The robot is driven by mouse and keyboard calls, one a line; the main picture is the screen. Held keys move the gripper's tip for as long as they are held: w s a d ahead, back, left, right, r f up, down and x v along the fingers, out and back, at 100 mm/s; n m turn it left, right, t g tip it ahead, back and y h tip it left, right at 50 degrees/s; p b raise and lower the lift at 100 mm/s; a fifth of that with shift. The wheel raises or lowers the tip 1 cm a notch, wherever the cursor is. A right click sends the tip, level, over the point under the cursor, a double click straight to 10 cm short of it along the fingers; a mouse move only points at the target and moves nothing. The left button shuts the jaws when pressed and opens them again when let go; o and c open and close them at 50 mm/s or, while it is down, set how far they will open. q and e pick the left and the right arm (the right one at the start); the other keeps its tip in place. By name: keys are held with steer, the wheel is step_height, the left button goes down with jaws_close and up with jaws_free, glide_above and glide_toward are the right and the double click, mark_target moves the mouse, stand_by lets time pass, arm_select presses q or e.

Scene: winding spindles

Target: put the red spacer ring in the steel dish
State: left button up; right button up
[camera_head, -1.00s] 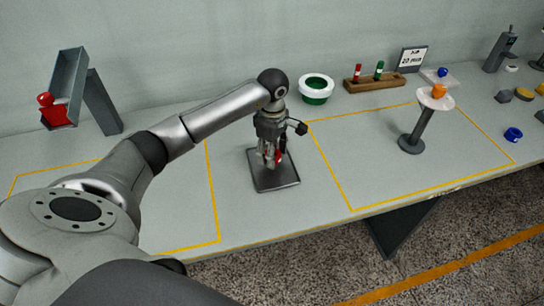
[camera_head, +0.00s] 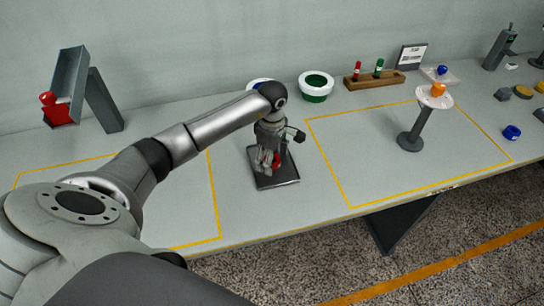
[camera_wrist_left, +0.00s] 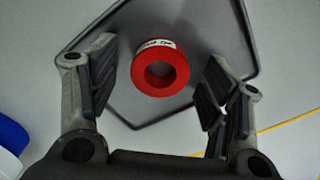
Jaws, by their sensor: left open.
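The red spacer ring (camera_wrist_left: 179,76) has a white label and shows between my left gripper's fingers in the wrist view, over the steel dish (camera_wrist_left: 248,48). In the head view the ring (camera_head: 277,160) is partly hidden by my left gripper (camera_head: 267,166). The steel dish (camera_head: 289,177) is a dark square tray on the table. My left gripper (camera_wrist_left: 160,90) is open, with a gap on each side of the ring. I cannot tell for sure whether the ring touches the dish floor. My right gripper is not in view.
Behind the dish stand a white bowl with green (camera_head: 316,83) and a blue-and-white one (camera_head: 257,85), partly covered by my arm. A wooden rack (camera_head: 375,82) and a round stand with an orange piece (camera_head: 437,90) are to the right.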

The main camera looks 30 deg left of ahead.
arm_select(q)
steer(key=shift+r, duration=0.55)
step_height(320, 180, up, 11)
steer(key=b, duration=0.2)
stand_by(0.3)
